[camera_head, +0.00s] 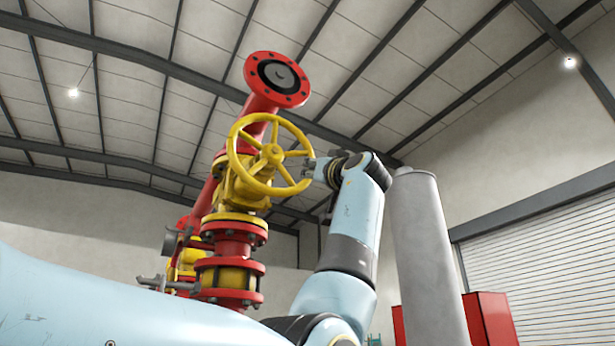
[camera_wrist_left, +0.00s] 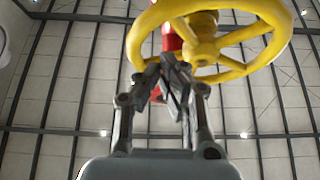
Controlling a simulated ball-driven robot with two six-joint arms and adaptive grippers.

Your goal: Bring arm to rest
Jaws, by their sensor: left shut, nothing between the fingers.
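My left arm comes in from the lower left and bends upward. Its gripper (camera_head: 309,168) is at the right rim of the yellow handwheel (camera_head: 233,150) in the head view; whether it touches the rim cannot be told. In the left wrist view the fingers of the left gripper (camera_wrist_left: 174,82) are together with nothing between them. The handwheel (camera_wrist_left: 141,38) shows behind and above the fingertips there, its hub and spokes in sight. My right gripper is in neither view.
The handwheel sits on a red and yellow valve pipe (camera_head: 232,250) with an open-ended red flange (camera_head: 277,80) above it. A red cabinet (camera_head: 492,320) and a roller door (camera_head: 545,265) are at the right. The space above the arm, below the ceiling, looks free.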

